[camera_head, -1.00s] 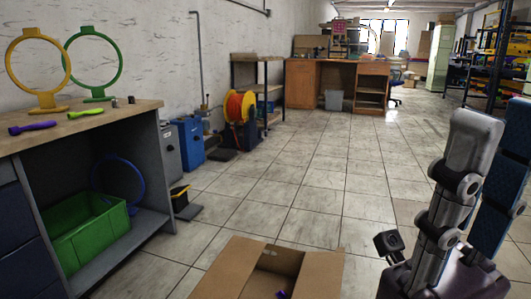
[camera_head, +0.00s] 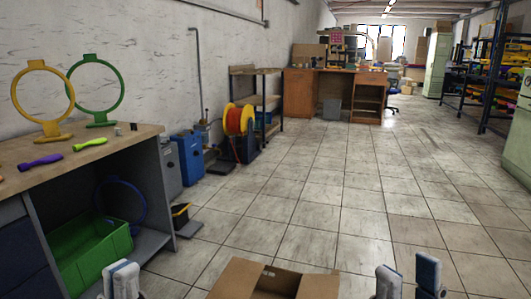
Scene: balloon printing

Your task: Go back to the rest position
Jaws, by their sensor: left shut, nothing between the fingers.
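My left gripper (camera_head: 121,271) shows at the bottom edge of the head view, left of the cardboard box. Its blue and white fingers are together and hold nothing. My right gripper (camera_head: 408,266) shows at the bottom edge, right of the box. Its two fingers stand apart with bare floor between them. The lower parts of both grippers are cut off by the frame. The open cardboard box (camera_head: 238,280) stands between the grippers at the bottom, and its inside is mostly out of view.
A wooden-topped workbench (camera_head: 20,150) at left carries a yellow ring stand (camera_head: 50,128), a green ring stand (camera_head: 100,122) and purple and green deflated balloons. A green crate (camera_head: 95,250) sits on its lower shelf. The tiled floor (camera_head: 330,200) ahead is clear.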

